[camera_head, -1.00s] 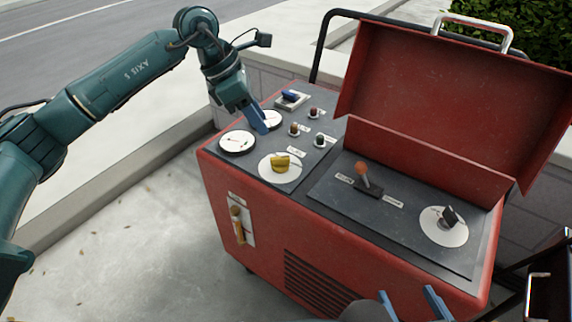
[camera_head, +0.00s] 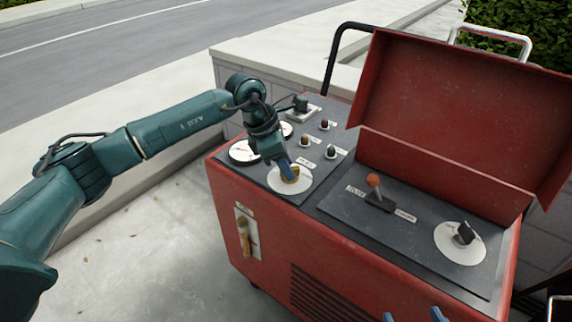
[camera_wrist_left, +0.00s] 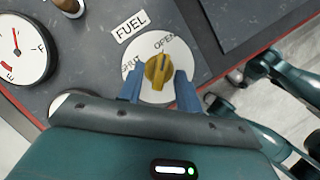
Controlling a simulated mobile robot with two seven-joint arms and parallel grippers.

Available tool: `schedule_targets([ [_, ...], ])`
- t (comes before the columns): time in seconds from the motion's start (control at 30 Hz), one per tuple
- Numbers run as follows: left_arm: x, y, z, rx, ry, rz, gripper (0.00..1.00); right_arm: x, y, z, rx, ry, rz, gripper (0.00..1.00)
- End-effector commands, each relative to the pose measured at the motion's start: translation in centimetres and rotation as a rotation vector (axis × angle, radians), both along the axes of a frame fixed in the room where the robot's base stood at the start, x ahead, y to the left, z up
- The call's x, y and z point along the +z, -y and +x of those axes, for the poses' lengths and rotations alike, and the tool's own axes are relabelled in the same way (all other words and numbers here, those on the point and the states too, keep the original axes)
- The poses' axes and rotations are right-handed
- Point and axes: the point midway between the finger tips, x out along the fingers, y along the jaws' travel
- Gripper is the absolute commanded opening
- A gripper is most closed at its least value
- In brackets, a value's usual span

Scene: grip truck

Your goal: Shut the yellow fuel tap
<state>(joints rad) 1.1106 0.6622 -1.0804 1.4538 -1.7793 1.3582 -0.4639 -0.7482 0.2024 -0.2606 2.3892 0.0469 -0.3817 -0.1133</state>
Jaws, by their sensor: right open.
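The yellow fuel tap (camera_wrist_left: 158,72) sits on a white round plate (camera_wrist_left: 188,64) marked OPEN and SHUT, under a FUEL label. Its raised grip stands roughly upright in the left wrist view. In the head view the tap (camera_head: 290,175) is partly hidden by my left gripper (camera_head: 287,171). My left gripper is open, its blue fingertips (camera_wrist_left: 159,90) one on each side of the tap, with gaps visible; whether they reach down around it I cannot tell. My right gripper (camera_head: 413,316) is open and empty at the bottom edge of the head view.
The red machine has an upright lid (camera_head: 450,110), an orange-knobbed lever (camera_head: 374,182) and a black rotary switch (camera_head: 465,232). Gauges (camera_head: 244,152) and small knobs (camera_head: 305,140) lie close to the tap. A yellow-handled lever (camera_head: 243,238) is on the front face.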

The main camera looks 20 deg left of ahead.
Motion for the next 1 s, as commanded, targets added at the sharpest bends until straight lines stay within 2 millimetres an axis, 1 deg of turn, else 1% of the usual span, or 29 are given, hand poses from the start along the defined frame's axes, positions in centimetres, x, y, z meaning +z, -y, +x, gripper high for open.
schedule_targets([
  [0.3,-0.22,0.12,0.03,-0.001,0.000,0.000,0.34,-0.04,-0.11,-0.01,0.002,-0.001,-0.001,0.64],
  [0.7,-0.18,0.11,0.02,-0.001,0.000,-0.001,0.01,-0.04,-0.15,-0.02,0.004,0.000,0.000,0.64],
  [1.0,-0.16,0.10,0.02,0.006,0.000,-0.001,0.00,0.01,-0.14,-0.03,0.004,0.001,0.000,0.64],
])
